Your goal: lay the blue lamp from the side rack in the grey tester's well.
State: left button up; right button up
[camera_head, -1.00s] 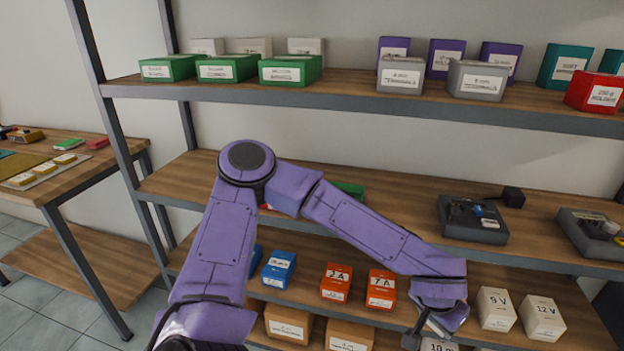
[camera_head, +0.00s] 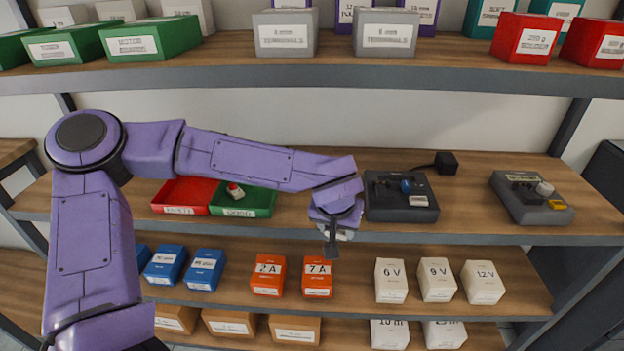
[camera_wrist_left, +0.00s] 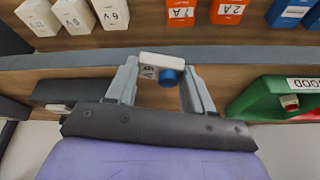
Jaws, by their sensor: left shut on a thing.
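My left gripper (camera_head: 333,240) is shut on a small pale block with a round blue cap, the blue lamp; it shows best in the left wrist view (camera_wrist_left: 150,64), its end label seeming to read 6 V. In the head view the lamp is mostly hidden behind the fingers. The gripper hangs at the front edge of the middle shelf, left of the grey tester (camera_head: 415,212). That tester has dark upright parts and a blue part on top; its well cannot be made out clearly. A second grey tester (camera_head: 545,212) with a white knob stands farther right. My right gripper is not in view.
A red tray (camera_head: 180,209) and a green GOOD tray (camera_head: 245,212) with a red-topped piece inside stand left of the gripper. A black plug block (camera_head: 446,163) lies behind the first tester. White voltage boxes (camera_head: 437,280) stand below. The upper shelf (camera_head: 330,71) overhangs.

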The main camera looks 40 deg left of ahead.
pick_arm(q)
jog(key=s+a+r+n, duration=0.1)
jog(key=a+r+n, duration=0.2)
jog(key=a+r, duration=0.25)
jog(key=shift+y, duration=0.4)
jog(key=w+a+f+p, duration=0.1)
jog(key=w+a, duration=0.1)
jog(key=w, duration=0.3)
jog(key=w+a+f+p, duration=0.1)
jog(key=w+a+p, duration=0.1)
jog(key=w, duration=0.3)
jog(key=w+a+f+p, duration=0.1)
jog(key=w+a, duration=0.3)
jog(key=w, duration=0.2)
jog(key=shift+p, duration=0.35)
jog(key=f, duration=0.2)
jog(key=f+p, duration=0.1)
jog(key=shift+s+f, duration=0.25)
jog(key=shift+w+a+f+p, duration=0.15)
jog(key=shift+w+f+p, duration=0.1)
jog(key=shift+p, duration=0.1)
jog(key=shift+w+f, duration=0.1)
jog(key=shift+f, duration=0.25)
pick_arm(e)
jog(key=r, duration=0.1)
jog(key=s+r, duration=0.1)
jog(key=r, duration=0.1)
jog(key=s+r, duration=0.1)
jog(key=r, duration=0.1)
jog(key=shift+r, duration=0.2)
